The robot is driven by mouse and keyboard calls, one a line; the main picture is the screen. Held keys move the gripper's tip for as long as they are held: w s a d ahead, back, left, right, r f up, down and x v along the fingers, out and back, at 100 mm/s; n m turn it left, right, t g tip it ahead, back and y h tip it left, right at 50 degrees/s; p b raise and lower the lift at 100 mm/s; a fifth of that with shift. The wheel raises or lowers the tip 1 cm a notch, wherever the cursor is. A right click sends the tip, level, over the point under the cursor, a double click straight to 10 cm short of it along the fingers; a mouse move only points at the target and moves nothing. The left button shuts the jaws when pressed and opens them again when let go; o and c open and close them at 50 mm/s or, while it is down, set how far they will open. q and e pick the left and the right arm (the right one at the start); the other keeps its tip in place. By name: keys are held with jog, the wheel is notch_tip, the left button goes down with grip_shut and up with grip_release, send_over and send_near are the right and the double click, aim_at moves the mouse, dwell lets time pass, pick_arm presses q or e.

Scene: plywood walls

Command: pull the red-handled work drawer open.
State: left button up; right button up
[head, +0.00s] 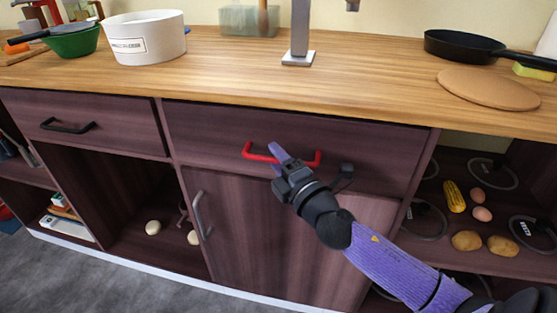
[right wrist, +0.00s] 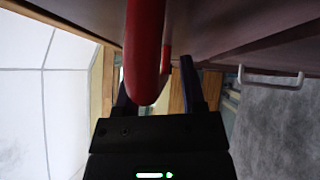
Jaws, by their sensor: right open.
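The work drawer (head: 350,146) has a dark wood front under the worktop, and it looks flush with the cabinet. Its red handle (head: 254,153) is a horizontal bar. My right gripper (head: 279,156) is at the middle of this handle and hides part of it. In the right wrist view, the red handle (right wrist: 145,50) shows between the two spread fingers of the right gripper (right wrist: 156,78). The jaws are open, and I cannot tell whether a finger touches the bar. My left gripper is not in view.
A drawer with a black handle (head: 68,126) is on the left. A cupboard door with a grey handle (head: 202,216) is below. Open shelves on the right hold eggs, potatoes and corn (head: 454,196). A pot (head: 143,38), a pan (head: 463,45) and a round board (head: 488,88) stand above.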

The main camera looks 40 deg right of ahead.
grip_shut()
dwell(0.6)
dwell(0.3)
dwell(0.4)
